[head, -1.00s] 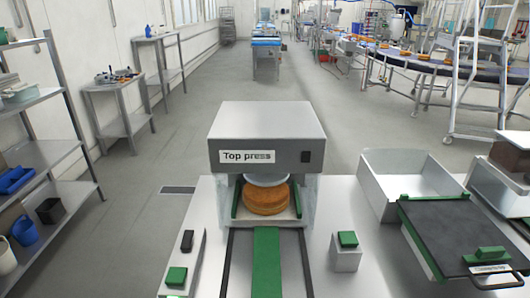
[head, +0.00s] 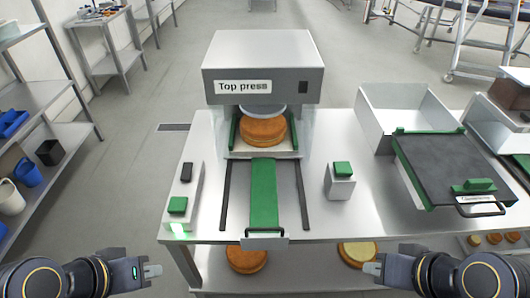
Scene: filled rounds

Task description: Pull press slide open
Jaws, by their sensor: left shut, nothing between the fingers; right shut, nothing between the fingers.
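The press labelled "Top press" (head: 255,68) stands at the back middle of the metal table. A round brown cake (head: 263,131) sits inside it under the round pressing plate. The green slide (head: 263,195) runs from the press to the table's front edge, between two dark rails. A metal handle (head: 265,241) is at its front end. My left gripper (head: 160,270) is shut and empty, low at the left, in front of the table and apart from the handle. My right gripper (head: 364,268) is shut and empty, low at the right, also apart from the handle.
A control strip with a green button (head: 177,205) is left of the slide; a box with a green button (head: 342,169) is right. A dark-topped, green-edged unit (head: 445,165) and metal bin (head: 405,112) stand at the right. Cakes (head: 247,259) lie on the shelf below.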

